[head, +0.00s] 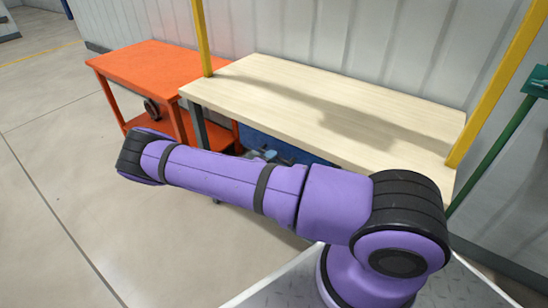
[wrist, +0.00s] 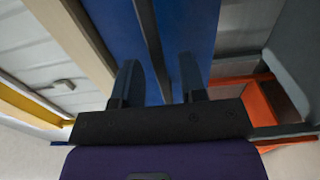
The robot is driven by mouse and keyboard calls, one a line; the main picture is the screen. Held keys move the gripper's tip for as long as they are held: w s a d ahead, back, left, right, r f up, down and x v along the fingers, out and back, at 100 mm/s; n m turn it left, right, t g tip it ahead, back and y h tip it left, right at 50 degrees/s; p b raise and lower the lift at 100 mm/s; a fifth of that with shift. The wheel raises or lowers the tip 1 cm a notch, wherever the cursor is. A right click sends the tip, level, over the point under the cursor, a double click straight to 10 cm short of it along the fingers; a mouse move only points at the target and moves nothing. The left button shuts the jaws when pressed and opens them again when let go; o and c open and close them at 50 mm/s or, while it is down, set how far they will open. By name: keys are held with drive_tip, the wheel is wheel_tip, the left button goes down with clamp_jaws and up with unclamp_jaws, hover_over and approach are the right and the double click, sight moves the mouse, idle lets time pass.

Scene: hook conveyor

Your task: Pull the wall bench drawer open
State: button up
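The wall bench (head: 330,100) has a pale wooden top between two yellow posts. Its blue drawer front (head: 310,153) shows only in part under the top's front edge, behind my purple arm. In the wrist view the blue drawer front (wrist: 112,22) fills the upper middle, with a long dark bar (wrist: 150,45), seemingly the handle, running across it. My gripper (wrist: 158,78) is open, its two dark fingers apart on either side of the bar. I cannot tell whether either finger touches it. The drawer appears closed, though much of it is hidden.
An orange cart (head: 150,62) stands to the left of the bench; part of it also shows in the wrist view (wrist: 258,100). A grey bench leg (head: 195,122) stands near my arm. A green stand (head: 490,150) is at the right. The floor at left is clear.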

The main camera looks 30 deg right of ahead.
drive_tip(key=shift+x, duration=0.95)
clamp_jaws()
drive_tip(key=v, duration=3)
drive_tip(key=shift+a, duration=0.25)
drive_tip(key=shift+s, duration=0.1)
unclamp_jaws()
drive_tip(key=shift+a+r, duration=0.1)
